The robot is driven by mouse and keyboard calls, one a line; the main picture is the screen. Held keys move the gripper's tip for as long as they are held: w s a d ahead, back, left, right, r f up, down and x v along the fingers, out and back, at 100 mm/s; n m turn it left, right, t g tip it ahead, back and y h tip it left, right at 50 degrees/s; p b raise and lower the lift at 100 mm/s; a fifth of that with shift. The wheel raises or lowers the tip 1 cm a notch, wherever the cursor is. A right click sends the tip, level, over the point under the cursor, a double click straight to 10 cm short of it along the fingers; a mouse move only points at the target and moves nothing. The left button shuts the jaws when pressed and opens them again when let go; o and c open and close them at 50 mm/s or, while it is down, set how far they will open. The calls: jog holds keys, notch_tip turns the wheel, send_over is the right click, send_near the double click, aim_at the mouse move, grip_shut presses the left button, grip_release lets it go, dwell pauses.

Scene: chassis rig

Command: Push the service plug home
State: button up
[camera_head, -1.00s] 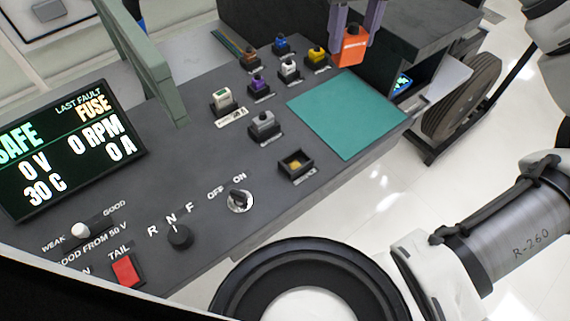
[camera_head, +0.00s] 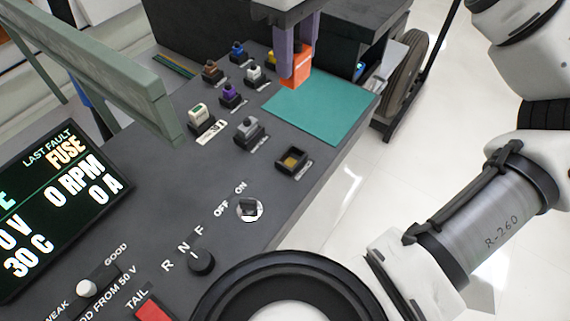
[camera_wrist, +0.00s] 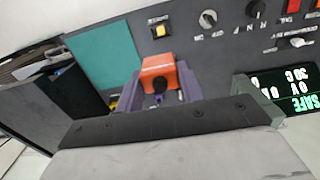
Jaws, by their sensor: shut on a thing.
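An orange block (camera_head: 299,66), which looks like the service plug, is held between the purple fingers of my gripper (camera_head: 296,80). It shows in the wrist view (camera_wrist: 158,74) with a dark round knob facing the camera. My gripper is shut on it, near the far edge of the teal mat. A square black socket (camera_head: 292,160) with an amber inside lies on the grey panel, nearer the camera than the mat. It also shows in the wrist view (camera_wrist: 160,29). The plug is apart from this socket. Whether the plug touches the mat is unclear.
The teal mat (camera_head: 325,108) is bare. An OFF/ON key switch (camera_head: 249,208) is nearer. A green frame bar (camera_head: 110,75) rises at left.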

jog(key=shift+s+a+f, duration=0.1)
jog(key=shift+s+f, duration=0.05)
jog(key=shift+f, duration=0.25)
notch_tip(320, 180, down, 19)
jog(key=shift+f+b, duration=0.1)
jog(key=shift+b, duration=0.6)
jog(key=shift+f, duration=0.1)
jog(key=o, duration=1)
notch_tip(320, 180, up, 12)
jog(key=shift+p, duration=0.35)
